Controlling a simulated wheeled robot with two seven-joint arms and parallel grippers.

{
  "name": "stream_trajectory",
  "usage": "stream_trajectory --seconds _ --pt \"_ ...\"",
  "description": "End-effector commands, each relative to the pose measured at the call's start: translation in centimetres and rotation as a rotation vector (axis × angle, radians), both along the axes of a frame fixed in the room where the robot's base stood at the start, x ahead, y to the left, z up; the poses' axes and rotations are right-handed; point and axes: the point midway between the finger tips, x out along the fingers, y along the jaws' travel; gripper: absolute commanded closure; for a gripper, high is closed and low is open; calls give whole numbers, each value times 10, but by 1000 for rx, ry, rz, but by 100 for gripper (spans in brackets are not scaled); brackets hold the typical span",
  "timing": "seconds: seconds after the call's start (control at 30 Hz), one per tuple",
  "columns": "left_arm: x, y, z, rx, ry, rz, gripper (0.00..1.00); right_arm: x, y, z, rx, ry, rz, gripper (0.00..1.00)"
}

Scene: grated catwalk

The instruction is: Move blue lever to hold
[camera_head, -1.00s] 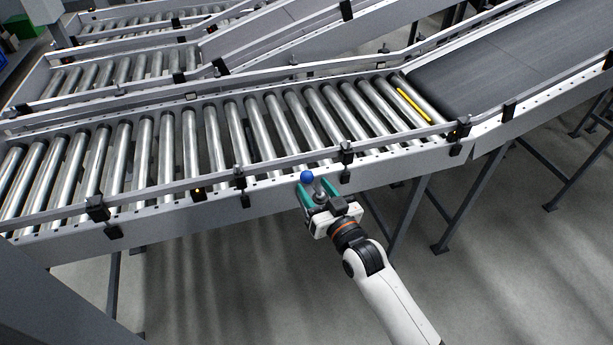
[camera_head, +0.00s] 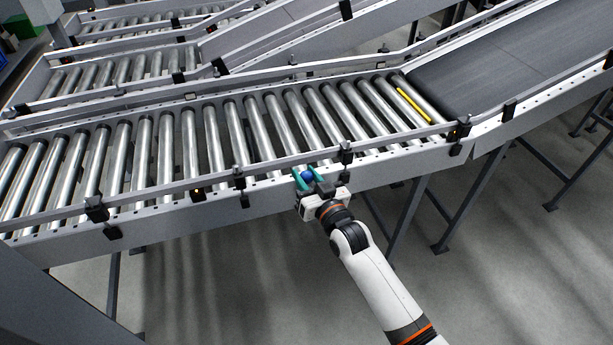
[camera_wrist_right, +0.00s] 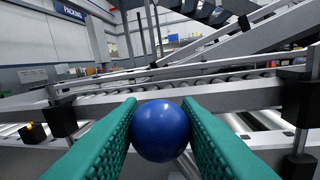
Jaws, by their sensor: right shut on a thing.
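The blue lever's round knob (camera_head: 307,175) is at the near side rail of the roller conveyor in the head view. It fills the middle of the right wrist view (camera_wrist_right: 160,130). My right gripper (camera_head: 309,178) is shut on the knob, with a green finger pad touching it on each side. No label or position marking for the lever can be read. My left gripper is not in view.
The roller conveyor (camera_head: 190,140) runs behind the gripper, with a near side rail (camera_head: 150,222) carrying black brackets. A dark belt (camera_head: 500,65) rises at the upper right. Support legs (camera_head: 410,208) stand below. The floor (camera_head: 230,290) in front is clear.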

Motion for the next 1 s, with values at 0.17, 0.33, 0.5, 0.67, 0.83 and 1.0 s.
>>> stream_trajectory --seconds 0.17,0.33,0.5,0.67,0.83,1.0 --pt "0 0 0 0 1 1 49 0 -2 1 16 5 0 92" --pt "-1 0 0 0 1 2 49 2 -7 3 77 24 0 92" --pt "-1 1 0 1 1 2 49 6 -17 5 186 61 -1 92" --pt "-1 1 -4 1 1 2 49 10 -30 7 320 103 -1 92" --pt "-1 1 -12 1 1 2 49 14 -43 6 466 149 -1 92" --pt "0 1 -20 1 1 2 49 18 -54 4 598 193 0 92"
